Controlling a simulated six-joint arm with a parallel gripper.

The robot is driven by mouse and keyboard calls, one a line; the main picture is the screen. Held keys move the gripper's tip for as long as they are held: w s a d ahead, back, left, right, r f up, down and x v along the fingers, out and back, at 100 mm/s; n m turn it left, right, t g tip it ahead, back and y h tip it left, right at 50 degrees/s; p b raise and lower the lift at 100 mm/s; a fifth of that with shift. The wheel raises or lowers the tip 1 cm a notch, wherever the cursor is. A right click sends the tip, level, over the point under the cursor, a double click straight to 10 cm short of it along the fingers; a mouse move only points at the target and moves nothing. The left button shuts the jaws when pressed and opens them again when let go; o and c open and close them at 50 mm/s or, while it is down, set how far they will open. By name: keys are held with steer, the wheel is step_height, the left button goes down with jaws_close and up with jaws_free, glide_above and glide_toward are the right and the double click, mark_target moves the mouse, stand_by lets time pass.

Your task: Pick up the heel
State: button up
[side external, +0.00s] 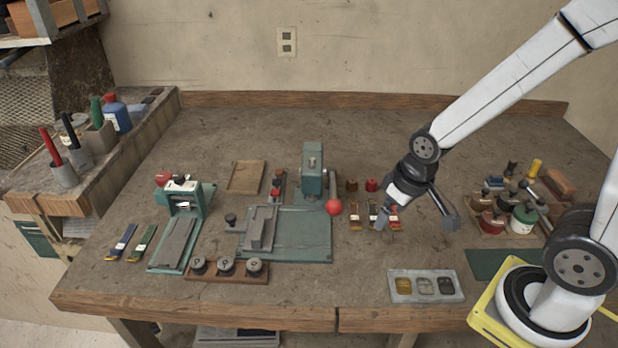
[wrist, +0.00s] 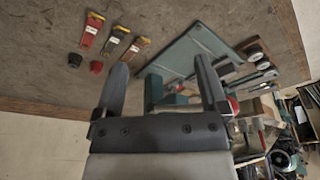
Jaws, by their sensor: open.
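No part is clearly marked as the heel. A small dark brown block (side external: 351,185) and a small red block (side external: 372,185) stand behind the labelled strips, right of the press; I cannot tell whether either is the heel. In the wrist view the dark block (wrist: 75,60) and the red block (wrist: 96,67) lie left of the fingers, apart from them. My gripper (side external: 416,217) is open, right of and in front of these blocks, with one finger overlapping the strips in the picture. In the wrist view nothing is between the fingertips (wrist: 162,75).
Labelled strips (side external: 355,216) lie by the gripper. A green press (side external: 312,178) with a red-ball lever stands left. A compartment tray (side external: 403,297) lies at the front, and a crate of bottles (side external: 503,238) at right. The back of the bench (side external: 440,125) is clear.

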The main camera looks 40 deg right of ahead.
steer(key=w+d+f+n+g, duration=0.15)
steer(key=w+d+n, duration=0.25)
steer(key=w+d, duration=0.6)
steer(key=n+g, duration=0.1)
steer(key=n, duration=0.4)
glide_above(372, 183)
steer(key=f, duration=0.3)
steer(key=d+f, duration=0.1)
steer(key=f, duration=0.1)
steer(key=shift+w+f, duration=0.1)
steer(key=shift+w, duration=0.1)
steer(key=shift+f, duration=0.15)
steer(key=shift+f, duration=1.2)
steer(key=shift+f, duration=0.15)
steer(key=shift+w+f, duration=0.15)
steer(key=shift+f, duration=2.3)
